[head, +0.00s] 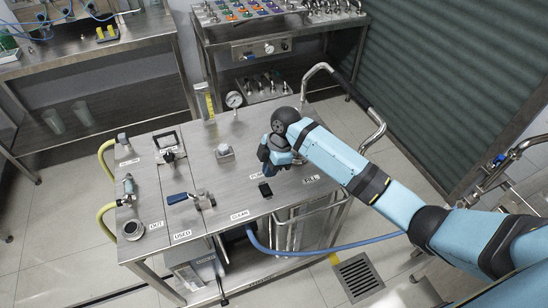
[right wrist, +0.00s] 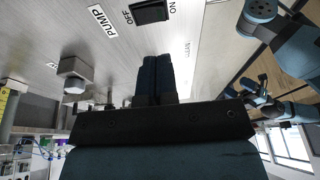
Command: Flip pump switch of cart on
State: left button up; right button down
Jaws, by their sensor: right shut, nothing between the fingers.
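The pump switch (head: 265,189) is a small black rocker on the steel cart top (head: 232,180), near its front edge. In the right wrist view the switch (right wrist: 150,12) lies between the OFF and ON labels, beside the PUMP label (right wrist: 102,22). I cannot tell which side of the rocker is pressed. My right gripper (head: 266,164) is above the cart top, just behind the switch in the head view. Its fingers (right wrist: 155,62) are together, empty and apart from the switch. Blue arm parts show at the right of the wrist view; my left gripper is not clear there.
A blue-handled valve (head: 182,197), a pressure gauge (head: 234,99) and a square knob (head: 224,151) stand on the cart. A bent metal handle (head: 350,95) rises at its right end. Floor is open at lower left.

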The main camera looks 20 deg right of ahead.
aim_at(267, 193)
jog(key=x, duration=0.4)
jog(key=d+x, duration=0.1)
jog(key=x, duration=0.1)
jog(key=shift+s+f, duration=0.2)
jog(key=shift+f, duration=0.35)
jog(key=shift+p, duration=0.45)
jog(key=shift+s+f, duration=0.15)
jog(key=shift+f, duration=0.2)
jog(key=shift+w+r, duration=0.25)
jog(key=shift+w, duration=0.55)
